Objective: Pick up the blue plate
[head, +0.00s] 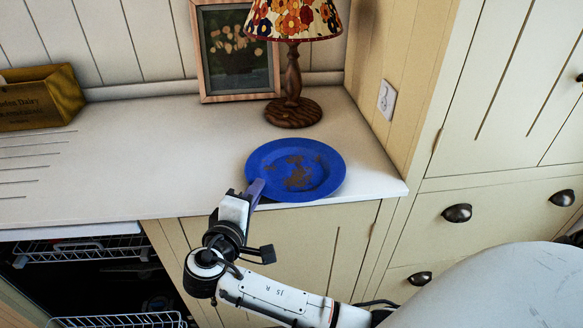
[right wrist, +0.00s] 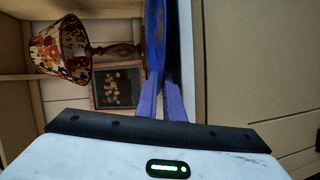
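The blue plate (head: 326,178) has brown stains in its middle. It is on the white counter near the front edge, its near rim at that edge; I cannot tell if it is lifted slightly. My right gripper (head: 256,188) reaches its near left rim. In the right wrist view the purple fingers (right wrist: 161,92) are close together with the plate's rim (right wrist: 155,35) between them, seen edge-on, so they look shut on it. My left gripper is not in view.
A lamp with a floral shade and wooden base (head: 293,112) stands just behind the plate. A framed picture (head: 238,60) leans at the wall. A wooden box (head: 40,98) is at the left. The counter's middle is clear. A cabinet wall (head: 400,70) bounds the right.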

